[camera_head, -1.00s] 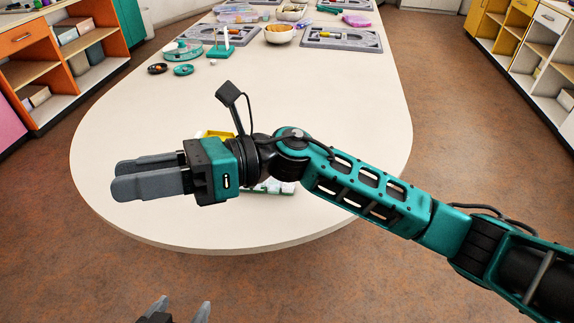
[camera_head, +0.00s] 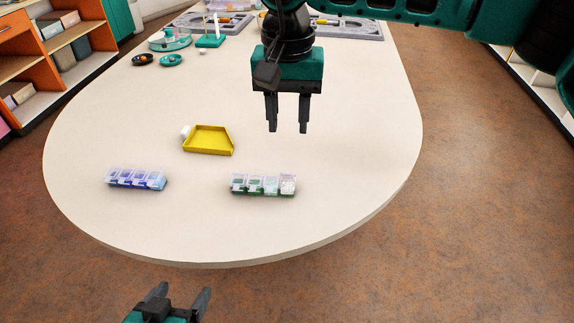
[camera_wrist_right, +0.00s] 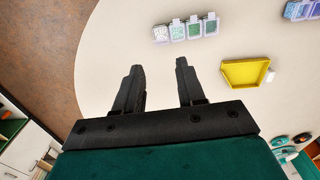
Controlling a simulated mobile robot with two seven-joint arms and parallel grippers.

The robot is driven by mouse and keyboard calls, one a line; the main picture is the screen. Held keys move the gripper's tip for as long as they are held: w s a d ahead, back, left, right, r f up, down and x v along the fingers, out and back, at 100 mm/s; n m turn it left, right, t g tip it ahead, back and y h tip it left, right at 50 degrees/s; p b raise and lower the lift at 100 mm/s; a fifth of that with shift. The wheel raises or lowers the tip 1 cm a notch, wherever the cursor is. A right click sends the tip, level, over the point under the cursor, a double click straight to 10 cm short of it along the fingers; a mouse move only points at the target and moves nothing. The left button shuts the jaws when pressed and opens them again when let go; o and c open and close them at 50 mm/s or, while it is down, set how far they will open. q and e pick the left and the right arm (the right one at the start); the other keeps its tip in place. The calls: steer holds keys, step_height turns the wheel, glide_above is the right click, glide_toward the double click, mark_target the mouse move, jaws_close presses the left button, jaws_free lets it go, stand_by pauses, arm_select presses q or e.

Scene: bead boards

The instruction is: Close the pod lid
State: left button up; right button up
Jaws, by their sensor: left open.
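A row of pods with green to clear beads (camera_head: 263,185) lies on the table's near part; it shows also in the right wrist view (camera_wrist_right: 186,29). A row of pods with blue beads (camera_head: 136,179) lies to its left, partly cut off in the right wrist view (camera_wrist_right: 300,10). Both have translucent lids; I cannot tell surely which lid stands open. My right gripper (camera_head: 288,131) is open and empty, pointing down above the table, beyond the green row. My left gripper (camera_head: 185,289) is open and empty, in front of the table's near edge, apart from both rows.
A yellow tray (camera_head: 208,152) lies behind the pod rows, between them. Small dark and teal dishes (camera_head: 171,60), a teal stand (camera_head: 211,41) and grey boards (camera_head: 345,31) are farther back. The table (camera_head: 340,190) is clear right of the green row.

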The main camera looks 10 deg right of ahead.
mark_target(288, 175)
arm_select(q)
steer(key=shift+s+f+b, duration=0.2)
steer(key=shift+f+b, duration=0.55)
steer(key=shift+f, duration=0.3)
arm_select(e)
step_height(288, 175, down, 11)
steer(key=shift+f, duration=0.15)
steer(key=shift+c, duration=0.2)
